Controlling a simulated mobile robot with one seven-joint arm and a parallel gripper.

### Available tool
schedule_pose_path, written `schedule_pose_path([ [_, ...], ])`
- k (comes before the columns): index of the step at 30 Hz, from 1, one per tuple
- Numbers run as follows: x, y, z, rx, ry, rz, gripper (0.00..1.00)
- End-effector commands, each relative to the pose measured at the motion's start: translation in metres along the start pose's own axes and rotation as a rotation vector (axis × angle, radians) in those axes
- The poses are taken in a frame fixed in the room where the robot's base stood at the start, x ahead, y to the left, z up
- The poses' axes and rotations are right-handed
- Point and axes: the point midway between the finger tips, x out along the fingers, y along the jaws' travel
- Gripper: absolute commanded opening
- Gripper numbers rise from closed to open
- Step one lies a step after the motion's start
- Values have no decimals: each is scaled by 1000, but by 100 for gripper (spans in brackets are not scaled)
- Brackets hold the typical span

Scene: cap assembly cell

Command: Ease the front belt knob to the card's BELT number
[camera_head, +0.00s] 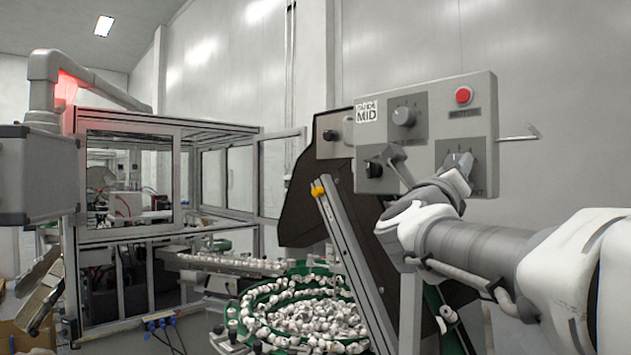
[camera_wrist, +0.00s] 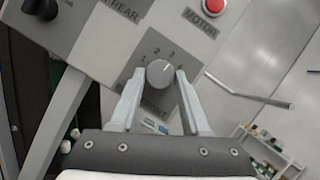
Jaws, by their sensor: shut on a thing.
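The front belt knob (camera_wrist: 158,73) is a round grey dial on a dark plate, seen between my fingers in the wrist view. Small numbers, 1 to 4, arc around its top. Its pale pointer mark tilts to the upper right; I cannot tell exactly which number it meets. My gripper (camera_wrist: 159,80) is shut on the knob, one finger on each side. In the head view my gripper (camera_head: 457,168) is at the panel's lower right and mostly covers the knob. A white card (camera_head: 367,111) at the panel's upper left reads MID; no BELT number is legible on it.
The grey control panel (camera_head: 440,92) also carries the rear knob (camera_head: 404,116), a red motor button (camera_head: 463,95) and a black knob (camera_head: 374,169). A thin metal rod (camera_head: 518,137) sticks out at its right. A green bowl (camera_head: 245,309) of white caps stands below.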

Motion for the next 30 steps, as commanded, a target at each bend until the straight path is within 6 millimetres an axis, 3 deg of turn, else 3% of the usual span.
schedule_pose_path([
  [18,3,-9,5,-514,5,214,0],
  [30,2,-8,3,-699,4,291,0],
])
